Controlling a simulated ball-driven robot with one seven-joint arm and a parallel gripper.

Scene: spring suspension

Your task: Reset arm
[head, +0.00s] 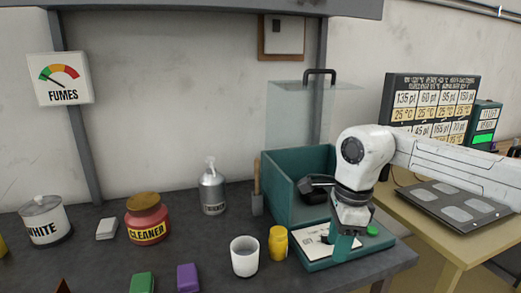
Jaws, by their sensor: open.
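My arm reaches in from the right, and my gripper (345,236) hangs pointing down over the front of a teal open-topped box station (300,172). It is open, and I see nothing held in it. Its fingertips are small and hard to make out against the station's teal base. A card with dark print lies on that base, left of the gripper, with a green button (373,231) to its right. My wrist and hand hide part of the box and its base.
On the dark bench stand a white cup (244,257), a yellow jar (278,243), a grey bottle (212,188), a red cleaner jar (147,219) and a white canister (45,221). Green (143,283) and purple (188,278) blocks lie in front. A tan table (420,215) stands right.

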